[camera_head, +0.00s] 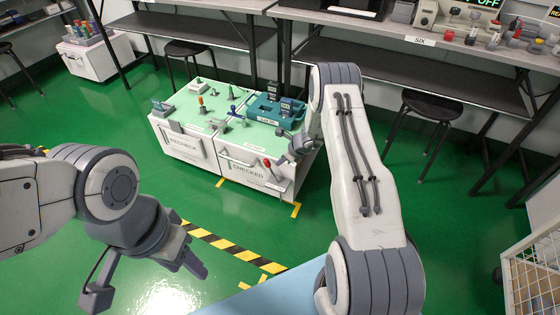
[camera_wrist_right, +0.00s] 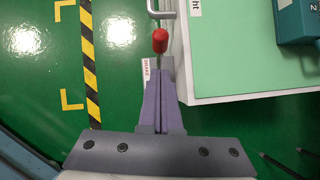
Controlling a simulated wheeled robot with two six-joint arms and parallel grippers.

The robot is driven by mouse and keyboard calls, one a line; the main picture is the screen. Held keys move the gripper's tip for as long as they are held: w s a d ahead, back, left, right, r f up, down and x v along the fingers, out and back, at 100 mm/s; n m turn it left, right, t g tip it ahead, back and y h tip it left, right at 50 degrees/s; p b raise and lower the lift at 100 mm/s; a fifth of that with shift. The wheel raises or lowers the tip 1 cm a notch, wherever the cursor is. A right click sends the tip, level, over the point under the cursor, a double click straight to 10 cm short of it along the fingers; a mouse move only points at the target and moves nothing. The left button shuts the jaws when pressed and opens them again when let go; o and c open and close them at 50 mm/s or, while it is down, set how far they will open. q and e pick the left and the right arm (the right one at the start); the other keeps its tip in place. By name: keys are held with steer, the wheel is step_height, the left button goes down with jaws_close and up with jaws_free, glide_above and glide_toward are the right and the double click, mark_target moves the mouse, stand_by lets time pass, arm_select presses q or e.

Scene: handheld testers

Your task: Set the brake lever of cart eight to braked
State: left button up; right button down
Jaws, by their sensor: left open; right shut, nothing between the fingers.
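The cart (camera_head: 200,150) is a white cabinet with a green top; its drawer fronts read RECHECK and CHECKED. A label ending in "ght" (camera_wrist_right: 195,8) shows on the top in the right wrist view. The brake lever has a red knob (camera_head: 267,162) and stands at the cart's right front side. The knob (camera_wrist_right: 160,41) also shows just past my fingertips in the right wrist view, beside a small BRAKE label (camera_wrist_right: 146,69). My right gripper (camera_wrist_right: 160,84) is shut and empty, close to the lever; contact cannot be told. My left gripper (camera_head: 190,262) is open and empty, away from the cart.
A teal case (camera_head: 262,110) and several small testers stand on the cart top. Yellow-black tape (camera_head: 225,243) marks the green floor in front. Benches (camera_head: 420,50) and stools (camera_head: 430,105) stand behind. A wire crate (camera_head: 530,270) is at the right edge.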

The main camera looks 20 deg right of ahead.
arm_select(q)
steer(key=r, duration=0.1)
steer(key=r+p, duration=0.2)
steer(key=shift+a, duration=0.25)
arm_select(e)
step_height(320, 180, up, 9)
steer(key=s, duration=0.3)
steer(key=shift+d, duration=0.45)
steer(key=shift+w+r, duration=0.1)
